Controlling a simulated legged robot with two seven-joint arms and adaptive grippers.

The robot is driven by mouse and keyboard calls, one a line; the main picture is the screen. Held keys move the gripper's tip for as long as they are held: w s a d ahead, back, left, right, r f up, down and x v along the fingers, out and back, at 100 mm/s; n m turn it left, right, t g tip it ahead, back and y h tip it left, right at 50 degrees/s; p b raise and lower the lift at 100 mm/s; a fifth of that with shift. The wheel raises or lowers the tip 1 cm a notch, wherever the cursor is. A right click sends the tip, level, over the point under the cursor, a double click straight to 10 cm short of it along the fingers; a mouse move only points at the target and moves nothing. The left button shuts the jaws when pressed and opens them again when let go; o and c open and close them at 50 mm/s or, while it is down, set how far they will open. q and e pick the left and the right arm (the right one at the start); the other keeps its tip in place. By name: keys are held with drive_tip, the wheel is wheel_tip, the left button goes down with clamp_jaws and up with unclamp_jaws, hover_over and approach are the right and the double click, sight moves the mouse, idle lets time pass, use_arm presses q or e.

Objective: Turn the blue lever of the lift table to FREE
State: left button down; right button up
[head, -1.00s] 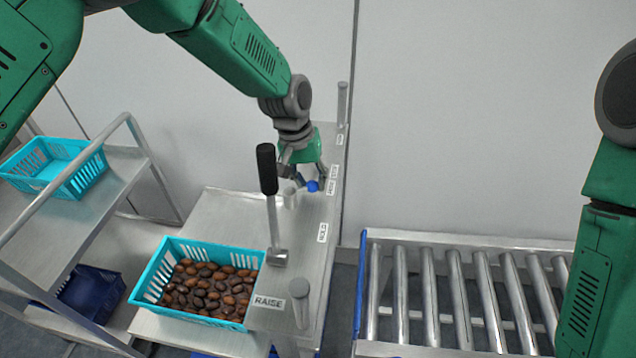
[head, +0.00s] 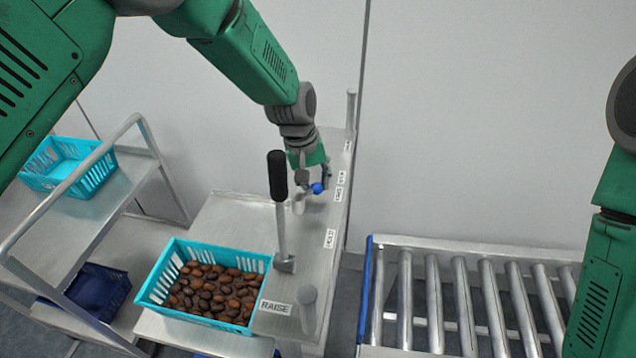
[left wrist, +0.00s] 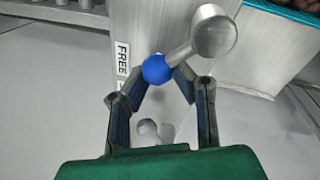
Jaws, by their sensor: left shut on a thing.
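The lift table (head: 232,212) stands left of centre in the head view. Its blue lever ends in a round blue knob (head: 317,188), near the table's right edge. My left gripper (head: 314,184) comes down over that knob from above. In the left wrist view the blue knob (left wrist: 156,69) lies between the two fingertips, which are shut on it. A metal rod joins the knob to a thick round metal post (left wrist: 213,32). The FREE label (left wrist: 122,62) is just left of the knob there. My right gripper is out of the head view.
A black-handled lever (head: 279,195) stands upright near the RAISE label (head: 275,307). A turquoise crate of dates (head: 168,267) sits at the table's front. A rack with another turquoise crate (head: 85,180) is at left. A roller conveyor (head: 480,243) is at right.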

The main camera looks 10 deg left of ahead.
use_arm(q)
drive_tip(key=shift+a, duration=0.25)
drive_tip(key=c, duration=1.1)
unclamp_jaws()
drive_tip(key=shift+o, duration=0.4)
drive_tip(key=shift+s+a, duration=0.1)
drive_tip(key=shift+a, duration=0.1)
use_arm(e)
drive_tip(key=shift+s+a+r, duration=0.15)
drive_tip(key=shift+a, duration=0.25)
use_arm(q)
wheel_tip(320, 180, up, 12)
drive_tip(key=a, duration=0.2)
drive_tip(key=shift+s+a+f, duration=0.2)
drive_tip(key=shift+s, duration=0.2)
drive_tip(key=shift+d, duration=0.15)
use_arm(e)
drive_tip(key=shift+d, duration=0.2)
